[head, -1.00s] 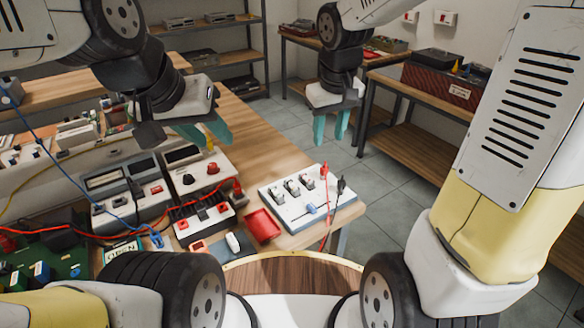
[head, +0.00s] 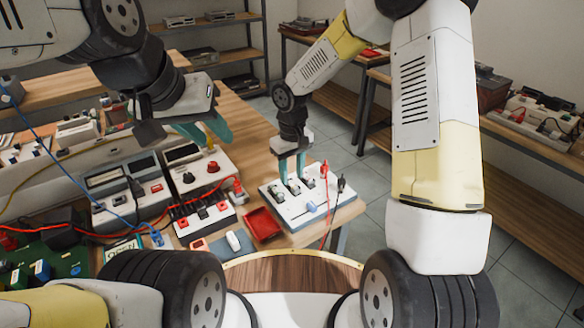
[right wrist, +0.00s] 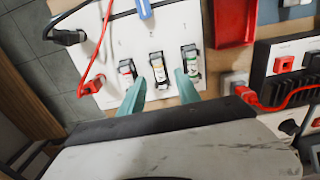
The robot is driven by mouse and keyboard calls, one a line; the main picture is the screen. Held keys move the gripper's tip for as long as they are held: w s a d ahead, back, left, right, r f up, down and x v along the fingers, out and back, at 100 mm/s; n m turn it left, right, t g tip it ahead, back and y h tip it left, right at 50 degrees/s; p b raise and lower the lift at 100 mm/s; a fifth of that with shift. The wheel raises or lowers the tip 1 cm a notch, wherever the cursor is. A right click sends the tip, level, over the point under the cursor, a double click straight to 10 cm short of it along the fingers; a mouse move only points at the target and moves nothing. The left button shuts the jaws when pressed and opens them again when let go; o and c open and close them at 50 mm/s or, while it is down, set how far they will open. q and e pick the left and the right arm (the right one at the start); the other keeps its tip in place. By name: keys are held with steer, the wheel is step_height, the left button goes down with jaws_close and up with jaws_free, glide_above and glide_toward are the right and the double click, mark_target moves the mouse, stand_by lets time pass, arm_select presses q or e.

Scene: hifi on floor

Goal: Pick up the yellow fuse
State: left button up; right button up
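A white panel (head: 285,218) on the workbench carries three black fuse holders in a row. In the right wrist view, the middle holder's fuse (right wrist: 158,70) has small orange-yellow marks; its colour is hard to tell, and I cannot be sure it is the yellow fuse. The fuses beside it show reddish (right wrist: 126,71) and greenish (right wrist: 192,64) marks. My right gripper (head: 292,180) is open and empty over the panel, pointing down, its teal fingertips on either side of the middle holder. Contact cannot be told.
A red tray (head: 263,225) lies just left of the panel. Meters and a switch block (head: 205,218) crowd the bench to the left. The floor is open to the right.

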step_height(320, 180, down, 2)
steer(key=shift+f, duration=0.2)
jaws_close()
steer(key=shift+r, duration=0.1)
steer(key=shift+r, duration=0.4)
steer(key=r, duration=0.3)
steer(key=shift+s, duration=0.2)
steer(key=s+r, duration=0.1)
steer(key=s, duration=1.4)
steer(key=shift+s, duration=0.3)
